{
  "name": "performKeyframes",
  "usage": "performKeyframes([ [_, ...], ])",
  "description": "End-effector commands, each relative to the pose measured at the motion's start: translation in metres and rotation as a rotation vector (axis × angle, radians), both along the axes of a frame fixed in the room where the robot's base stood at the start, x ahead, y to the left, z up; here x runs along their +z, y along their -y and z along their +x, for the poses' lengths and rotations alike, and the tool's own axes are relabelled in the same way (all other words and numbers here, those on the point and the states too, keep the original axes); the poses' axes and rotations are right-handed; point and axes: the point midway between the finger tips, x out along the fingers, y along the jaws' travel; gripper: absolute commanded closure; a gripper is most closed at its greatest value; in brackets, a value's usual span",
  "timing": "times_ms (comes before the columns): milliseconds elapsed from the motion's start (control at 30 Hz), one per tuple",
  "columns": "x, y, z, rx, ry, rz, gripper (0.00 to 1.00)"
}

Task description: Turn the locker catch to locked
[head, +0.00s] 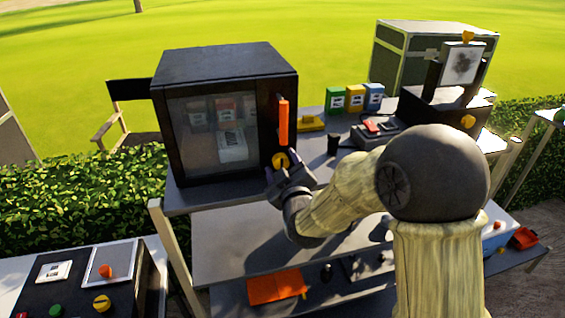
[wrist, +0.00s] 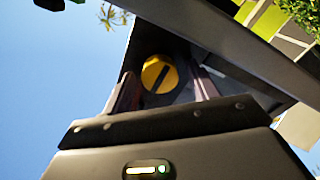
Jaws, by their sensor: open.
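The locker (head: 225,62) is a black box with a see-through front door, standing on the cart's top shelf. An upright orange handle (head: 283,122) is on its right front side. The round yellow catch (head: 280,160) sits below the handle, partly hidden by my gripper (head: 284,170). In the wrist view the catch (wrist: 153,68) is a yellow disc with a dark slanted bar across it. My gripper (wrist: 165,88) is open and empty, with one finger on each side of the catch in that picture. I cannot tell whether the fingers touch it.
Green, yellow and blue boxes (head: 355,98) stand right of the locker, beside a black cup (head: 333,145) and a device with a red switch (head: 375,128). An orange cloth-like item (head: 275,287) lies on the lower shelf. A control panel (head: 85,280) stands front left.

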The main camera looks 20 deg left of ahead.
Motion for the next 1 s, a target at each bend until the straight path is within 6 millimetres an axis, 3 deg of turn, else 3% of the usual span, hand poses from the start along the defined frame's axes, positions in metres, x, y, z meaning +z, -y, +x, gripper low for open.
performKeyframes([
  [167,-0.0004,0.0,-0.0001,0.0,0.0,0.0,0.41],
  [400,-0.0004,0.0001,-0.0003,0.0,0.0,0.0,0.84],
  [433,-0.0005,0.0,-0.0003,0.0,0.0,0.0,0.86],
  [1000,-0.0048,-0.0007,-0.0009,0.0,-0.066,0.113,0.86],
])
